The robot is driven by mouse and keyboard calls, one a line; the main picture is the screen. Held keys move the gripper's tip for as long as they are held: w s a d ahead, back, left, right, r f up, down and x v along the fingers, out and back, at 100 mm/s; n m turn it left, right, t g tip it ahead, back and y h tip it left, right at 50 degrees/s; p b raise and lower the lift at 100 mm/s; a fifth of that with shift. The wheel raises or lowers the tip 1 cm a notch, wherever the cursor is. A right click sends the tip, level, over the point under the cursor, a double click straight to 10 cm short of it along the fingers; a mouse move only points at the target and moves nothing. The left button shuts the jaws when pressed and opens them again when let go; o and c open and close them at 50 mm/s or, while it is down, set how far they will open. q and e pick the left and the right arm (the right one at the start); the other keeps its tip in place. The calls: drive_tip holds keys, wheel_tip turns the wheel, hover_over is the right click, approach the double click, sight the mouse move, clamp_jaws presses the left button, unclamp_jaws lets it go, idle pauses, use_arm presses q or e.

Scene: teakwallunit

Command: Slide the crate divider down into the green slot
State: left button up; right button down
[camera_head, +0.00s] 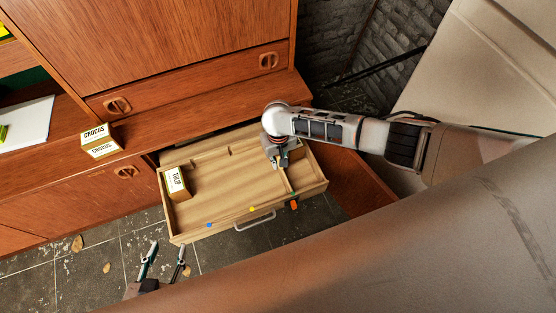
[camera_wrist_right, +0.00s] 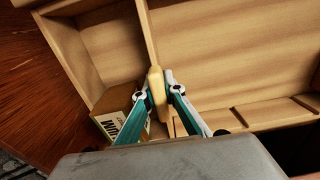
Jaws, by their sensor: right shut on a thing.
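The pale wooden crate divider (camera_head: 287,180) stands across the right part of the open drawer crate (camera_head: 215,232). Its front end lines up with the green mark (camera_head: 294,194) on the front rim. My right gripper (camera_head: 278,163) is shut on the divider; in the right wrist view its fingers (camera_wrist_right: 162,88) close on either side of the divider's raised tab (camera_wrist_right: 155,82). The divider's lower edge is hidden, so I cannot tell how deep it sits. My left gripper (camera_head: 165,250) is open and empty, in front of the drawer over the floor.
A TULIP box (camera_head: 176,182) stands at the drawer's left end. Blue (camera_head: 209,225) and yellow (camera_head: 252,209) marks are on the front rim. A CROCUS box (camera_head: 100,142) sits on the cabinet ledge. In the wrist view, a partly hidden labelled box (camera_wrist_right: 122,108) stands beside the divider.

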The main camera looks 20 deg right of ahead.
drive_tip(key=shift+f, duration=0.4)
drive_tip(key=c, duration=2)
unclamp_jaws()
drive_tip(key=shift+c, duration=0.2)
drive_tip(key=shift+r, duration=0.1)
wheel_tip(320, 180, up, 12)
